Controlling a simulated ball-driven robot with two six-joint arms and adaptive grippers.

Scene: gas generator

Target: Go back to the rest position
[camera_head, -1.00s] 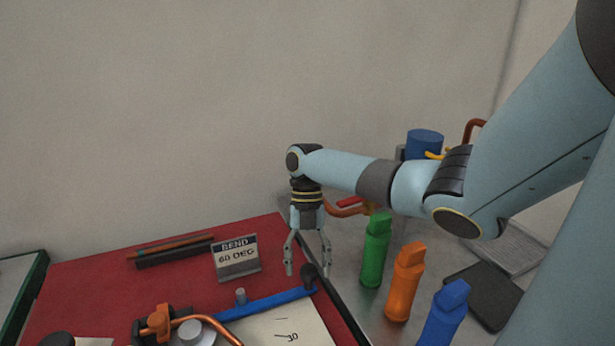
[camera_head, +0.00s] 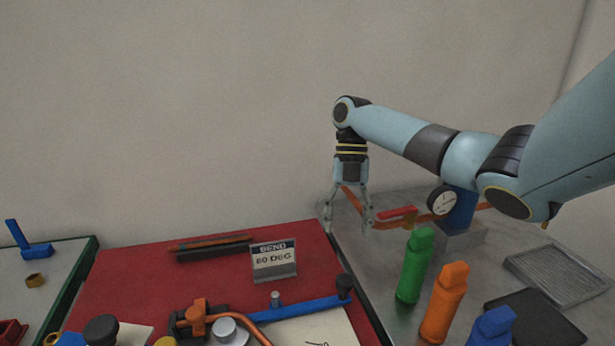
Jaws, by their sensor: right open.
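My right gripper (camera_head: 348,222) hangs pointing down, open and empty, above the right edge of the red mat (camera_head: 130,285). Its arm comes in from the right. Behind its fingers an orange-red pipe with a red handle (camera_head: 397,216) shows, partly hidden by the fingers. The blue-handled bender lever (camera_head: 305,307) with a black knob lies on the mat below the gripper, apart from it. My left gripper is not in view.
Green (camera_head: 414,268), orange (camera_head: 444,302) and blue (camera_head: 492,327) bottles stand on the grey table at right. A blue device with a gauge (camera_head: 445,201) stands behind them. A "BEND" sign (camera_head: 274,262) stands on the mat. The wall behind is bare.

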